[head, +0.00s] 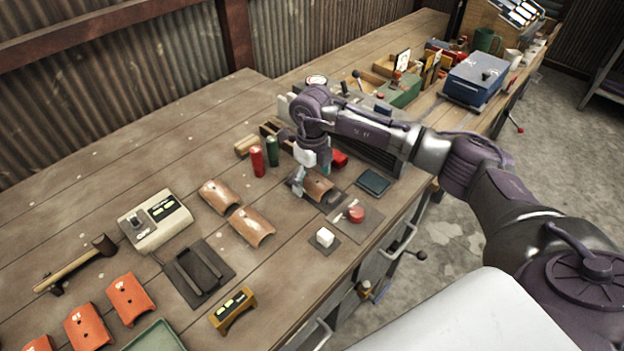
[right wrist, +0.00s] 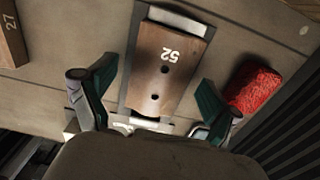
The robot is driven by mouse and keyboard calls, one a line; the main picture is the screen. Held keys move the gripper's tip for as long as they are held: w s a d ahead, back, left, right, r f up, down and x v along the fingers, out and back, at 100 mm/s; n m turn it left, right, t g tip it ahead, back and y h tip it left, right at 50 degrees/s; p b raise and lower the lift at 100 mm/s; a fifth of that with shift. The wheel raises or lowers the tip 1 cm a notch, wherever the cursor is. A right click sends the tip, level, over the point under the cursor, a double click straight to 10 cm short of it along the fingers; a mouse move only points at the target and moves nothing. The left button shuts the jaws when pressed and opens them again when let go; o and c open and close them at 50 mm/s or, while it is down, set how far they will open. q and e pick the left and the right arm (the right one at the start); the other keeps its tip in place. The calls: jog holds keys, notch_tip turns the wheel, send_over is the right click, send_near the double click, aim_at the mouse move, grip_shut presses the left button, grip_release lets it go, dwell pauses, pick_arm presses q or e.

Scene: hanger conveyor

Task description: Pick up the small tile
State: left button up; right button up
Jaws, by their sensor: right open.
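A brown curved tile (right wrist: 160,72) with two dark holes and a white "52" lies on a dark plate (right wrist: 128,85) in the right wrist view. In the head view the tile (head: 320,188) is partly hidden by my right gripper (head: 311,178). The right gripper is open, with one finger on each side of the tile in the right wrist view (right wrist: 155,85), and gaps show between fingers and tile. Two more brown curved tiles (head: 219,196) (head: 251,227) lie to the left on the bench. My left gripper is not in view.
A red block (right wrist: 255,88) lies close beside one finger. Red and green cylinders (head: 257,161) stand left of the gripper. A plate with a red button (head: 356,214) and a white cube (head: 324,237) sit nearer the bench edge. Orange tiles (head: 130,298) lie at lower left.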

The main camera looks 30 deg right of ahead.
jog(key=c, duration=1.3)
jog(key=shift+r, duration=0.2)
